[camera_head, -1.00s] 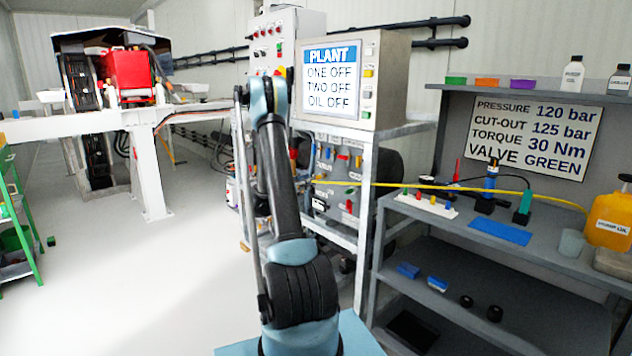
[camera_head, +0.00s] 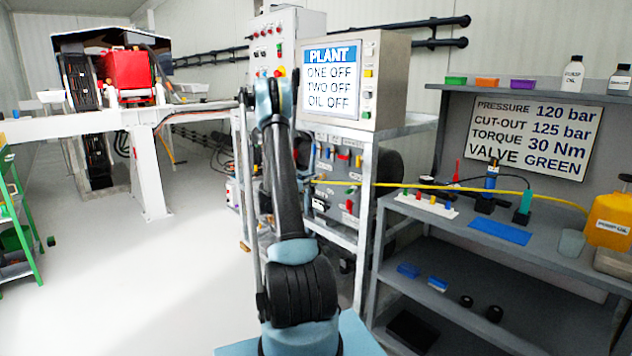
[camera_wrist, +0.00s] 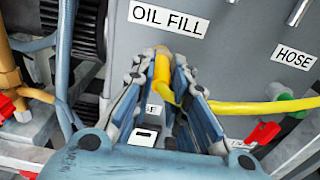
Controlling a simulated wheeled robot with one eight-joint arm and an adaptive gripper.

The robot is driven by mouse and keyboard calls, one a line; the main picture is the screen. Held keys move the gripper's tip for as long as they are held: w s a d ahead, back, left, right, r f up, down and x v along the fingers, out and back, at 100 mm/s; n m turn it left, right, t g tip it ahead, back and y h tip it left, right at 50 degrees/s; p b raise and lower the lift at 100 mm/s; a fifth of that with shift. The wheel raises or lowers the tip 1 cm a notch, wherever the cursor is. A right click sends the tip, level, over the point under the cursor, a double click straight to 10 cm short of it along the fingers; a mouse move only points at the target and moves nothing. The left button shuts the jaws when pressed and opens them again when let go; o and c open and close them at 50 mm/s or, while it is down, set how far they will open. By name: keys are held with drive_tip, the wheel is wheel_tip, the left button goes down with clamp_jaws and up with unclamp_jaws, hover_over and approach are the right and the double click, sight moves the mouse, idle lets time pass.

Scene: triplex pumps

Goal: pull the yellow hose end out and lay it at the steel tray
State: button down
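The yellow hose (camera_head: 450,187) runs from the oil jug's side of the bench leftward to the plant frame, where my arm hides its end. In the wrist view, the yellow hose end (camera_wrist: 163,76) is between my gripper's (camera_wrist: 164,60) two fingers, which close on it from both sides below the OIL FILL label. The hose (camera_wrist: 250,107) bends and runs right, past a green fitting under the HOSE label. Whether the end is still seated in a port is unclear. My gripper is hidden in the head view. A grey, tray-like piece (camera_head: 612,262) is at the bench's right edge, partly cut off.
The bench (camera_head: 540,258) holds a yellow oil jug (camera_head: 608,222), a grey cup (camera_head: 571,243), a blue mat (camera_head: 500,231) and small tools. Red handles (camera_wrist: 264,133) and a blue pipe (camera_wrist: 66,60) are close to my gripper. Open floor lies left.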

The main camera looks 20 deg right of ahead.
drive_tip(key=v, duration=0.7)
drive_tip(key=shift+a, duration=0.25)
idle(2.5)
idle(0.4)
drive_tip(key=w+a+r+n+t+y, duration=0.2)
drive_tip(key=w+a+n+t+y, duration=0.5)
drive_tip(key=w+a+t, duration=0.25)
drive_tip(key=w+a+r+n+t+y, duration=0.1)
drive_tip(key=a+n+y, duration=0.6)
drive_tip(key=a, duration=0.8)
drive_tip(key=t+y, duration=0.1)
drive_tip(key=y, duration=0.2)
drive_tip(key=shift+w+r, duration=0.25)
drive_tip(key=shift+r, duration=0.05)
